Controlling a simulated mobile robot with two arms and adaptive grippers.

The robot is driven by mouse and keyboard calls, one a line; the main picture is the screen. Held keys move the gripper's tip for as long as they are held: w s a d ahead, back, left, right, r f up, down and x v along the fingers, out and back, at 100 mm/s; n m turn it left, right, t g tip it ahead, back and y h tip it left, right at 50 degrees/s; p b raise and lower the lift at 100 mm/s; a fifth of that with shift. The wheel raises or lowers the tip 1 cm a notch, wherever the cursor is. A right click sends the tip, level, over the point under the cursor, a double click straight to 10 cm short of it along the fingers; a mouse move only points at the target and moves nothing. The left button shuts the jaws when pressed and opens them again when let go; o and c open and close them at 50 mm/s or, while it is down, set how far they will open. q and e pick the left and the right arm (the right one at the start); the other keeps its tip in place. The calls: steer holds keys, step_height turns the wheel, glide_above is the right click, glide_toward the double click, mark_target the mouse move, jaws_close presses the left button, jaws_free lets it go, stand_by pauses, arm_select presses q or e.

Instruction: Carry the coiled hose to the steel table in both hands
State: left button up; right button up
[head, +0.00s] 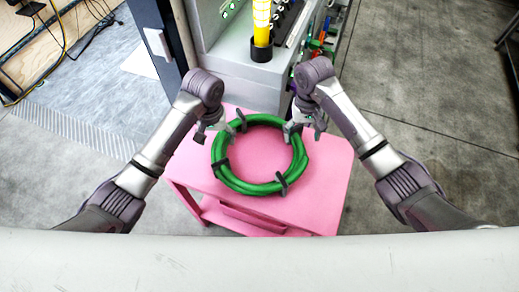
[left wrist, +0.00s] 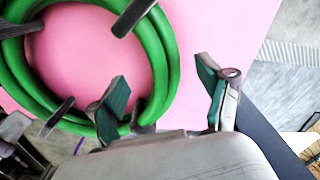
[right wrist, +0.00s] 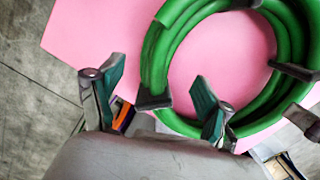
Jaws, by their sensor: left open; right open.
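The coiled green hose (head: 243,185) lies flat as a ring on a pink table (head: 320,190), bound with several dark straps. My left gripper (head: 222,128) is open at the ring's far left part. In the left wrist view, the hose (left wrist: 165,60) passes between its spread fingers (left wrist: 165,98). My right gripper (head: 303,127) is open at the ring's far right part. In the right wrist view, the hose (right wrist: 152,65) shows between its fingers (right wrist: 157,95). I cannot tell whether either gripper touches the hose. I cannot identify a steel table.
A grey cabinet (head: 235,80) with a yellow cylinder (head: 262,22) stands just behind the pink table. Coloured items (head: 318,40) hang on its right side. A dark post (head: 158,35) stands at left. Concrete floor (head: 420,90) is clear at right. A dark frame (head: 510,45) shows at the right edge.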

mark_target(299, 149)
arm_select(q)
step_height(299, 149, down, 7)
steer(key=shift+f, duration=0.1)
arm_select(e)
steer(key=f, duration=0.7)
steer(key=shift+s+f, duration=0.1)
steer(key=shift+s, duration=0.3)
arm_select(q)
jaws_close()
arm_select(e)
jaws_close()
arm_select(q)
steer(key=shift+w, duration=0.1)
